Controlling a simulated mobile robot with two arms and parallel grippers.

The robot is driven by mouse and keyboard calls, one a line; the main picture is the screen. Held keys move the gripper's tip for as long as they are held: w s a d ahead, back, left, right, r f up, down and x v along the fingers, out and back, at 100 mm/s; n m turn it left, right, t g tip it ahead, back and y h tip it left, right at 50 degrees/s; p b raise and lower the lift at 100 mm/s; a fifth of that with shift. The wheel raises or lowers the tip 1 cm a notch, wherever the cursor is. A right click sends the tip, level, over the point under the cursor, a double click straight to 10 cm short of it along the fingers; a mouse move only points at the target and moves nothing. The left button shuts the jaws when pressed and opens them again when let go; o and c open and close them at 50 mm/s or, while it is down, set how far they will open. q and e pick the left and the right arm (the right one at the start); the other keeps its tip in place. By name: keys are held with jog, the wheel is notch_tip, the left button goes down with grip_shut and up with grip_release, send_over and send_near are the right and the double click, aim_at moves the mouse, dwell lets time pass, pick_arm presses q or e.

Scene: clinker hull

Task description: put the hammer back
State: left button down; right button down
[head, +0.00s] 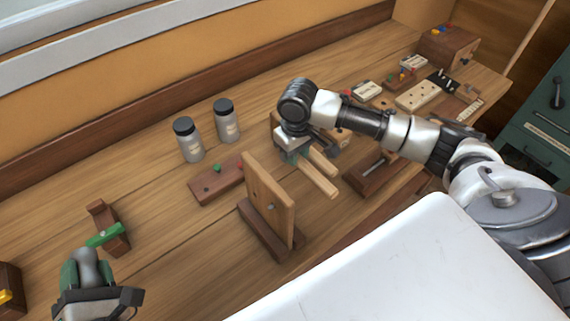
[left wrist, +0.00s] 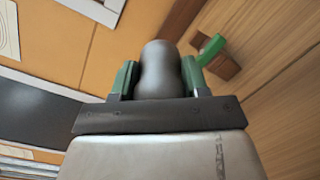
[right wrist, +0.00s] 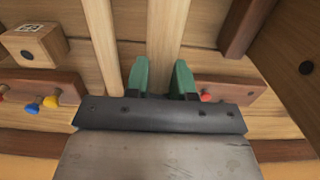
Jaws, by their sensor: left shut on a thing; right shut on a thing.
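My left gripper (head: 88,262) is at the lower left of the head view. It is shut on a smooth grey rounded piece with a narrowed waist, which shows clearly in the left wrist view (left wrist: 160,70). My right gripper (head: 292,155) is over the middle of the bench, its green fingers (right wrist: 162,78) shut on a pale wooden bar (right wrist: 168,28). A second pale bar (right wrist: 100,40) runs alongside it, apart from the fingers. Both bars project to the lower right in the head view. I cannot tell whether the grey piece or the held bar belongs to the hammer; no hammer head is clearly visible.
An upright wooden board (head: 268,200) on a dark base stands just left of the bars. Two grey jars (head: 227,121) stand behind. A dark block with a green piece (head: 104,236) is near my left gripper. Boards and small parts crowd the far right. A white surface (head: 420,265) fills the front.

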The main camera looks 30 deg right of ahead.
pick_arm(q)
jog(key=shift+r, duration=0.4)
jog(key=shift+r+p, duration=0.35)
jog(key=shift+p, duration=0.1)
pick_arm(e)
jog(key=shift+w+a+f, duration=0.15)
jog(key=shift+a+f, duration=0.2)
jog(key=shift+f, duration=0.55)
jog(key=shift+w+a+f, duration=0.2)
jog(key=shift+a+f, duration=0.2)
jog(key=shift+f, duration=0.45)
jog(key=shift+w+a+f, duration=0.15)
jog(key=shift+a+f, duration=0.2)
jog(key=shift+f, duration=0.55)
jog(key=shift+f, duration=0.1)
jog(key=c, duration=0.9)
grip_release()
jog(key=shift+s, duration=0.1)
jog(key=shift+c, duration=0.2)
pick_arm(q)
jog(key=shift+f+b, duration=0.45)
pick_arm(e)
notch_tip(320, 180, up, 12)
